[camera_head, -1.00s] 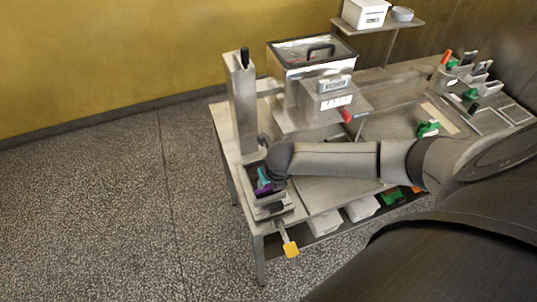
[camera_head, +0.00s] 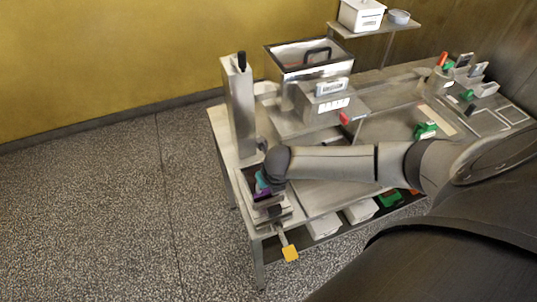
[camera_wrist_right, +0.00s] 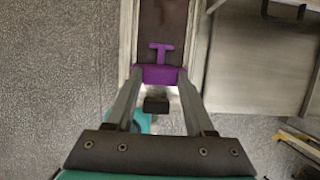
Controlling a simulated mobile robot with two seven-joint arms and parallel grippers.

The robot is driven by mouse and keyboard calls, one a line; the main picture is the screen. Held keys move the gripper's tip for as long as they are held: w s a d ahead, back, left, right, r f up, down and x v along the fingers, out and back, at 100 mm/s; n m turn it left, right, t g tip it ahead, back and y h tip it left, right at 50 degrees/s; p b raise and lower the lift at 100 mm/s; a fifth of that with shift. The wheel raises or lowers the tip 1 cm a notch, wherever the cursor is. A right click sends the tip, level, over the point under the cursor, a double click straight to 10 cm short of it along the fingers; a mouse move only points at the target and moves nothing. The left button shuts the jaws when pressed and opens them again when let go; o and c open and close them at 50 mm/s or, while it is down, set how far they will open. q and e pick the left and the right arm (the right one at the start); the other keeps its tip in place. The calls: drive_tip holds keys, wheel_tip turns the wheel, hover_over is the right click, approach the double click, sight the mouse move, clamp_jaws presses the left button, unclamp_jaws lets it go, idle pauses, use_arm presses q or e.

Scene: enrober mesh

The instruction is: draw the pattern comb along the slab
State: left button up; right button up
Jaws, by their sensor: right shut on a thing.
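My right gripper (camera_head: 263,188) is at the near left end of the steel table. In the right wrist view its two fingers (camera_wrist_right: 158,80) are shut on the purple pattern comb (camera_wrist_right: 160,74), one finger at each side. The comb shows as a small purple patch (camera_head: 262,195) in the head view. The dark brown slab (camera_wrist_right: 163,22) lies in a long pale-edged tray (camera_wrist_right: 127,30) beyond the comb. The comb is over the tray; I cannot tell if its teeth touch the slab. My left gripper is not in view.
A steel column (camera_head: 238,105) stands just behind the tray. A yellow tag (camera_head: 290,252) sticks out past the table's front edge. White bins (camera_head: 324,224) sit on the lower shelf. Open floor lies left.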

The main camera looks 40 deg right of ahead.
drive_tip(key=shift+f, duration=0.3)
drive_tip(key=shift+w+d, duration=0.25)
drive_tip(key=shift+w, duration=0.8)
idle(0.6)
drive_tip(key=shift+w+d, duration=0.1)
drive_tip(key=shift+w, duration=0.1)
drive_tip(key=shift+w+d, duration=0.15)
drive_tip(key=shift+w, duration=0.65)
idle(0.5)
drive_tip(key=shift+w, duration=0.2)
drive_tip(key=shift+w+d+b, duration=0.3)
drive_tip(key=shift+w+b, duration=0.2)
drive_tip(key=shift+w, duration=0.45)
idle(0.5)
drive_tip(key=shift+w+d+b, duration=0.2)
drive_tip(key=shift+w+b, duration=0.4)
drive_tip(key=shift+w, duration=0.3)
drive_tip(key=shift+w+d+b, duration=0.2)
drive_tip(key=shift+w+b, duration=0.35)
drive_tip(key=shift+w, duration=0.3)
idle(0.6)
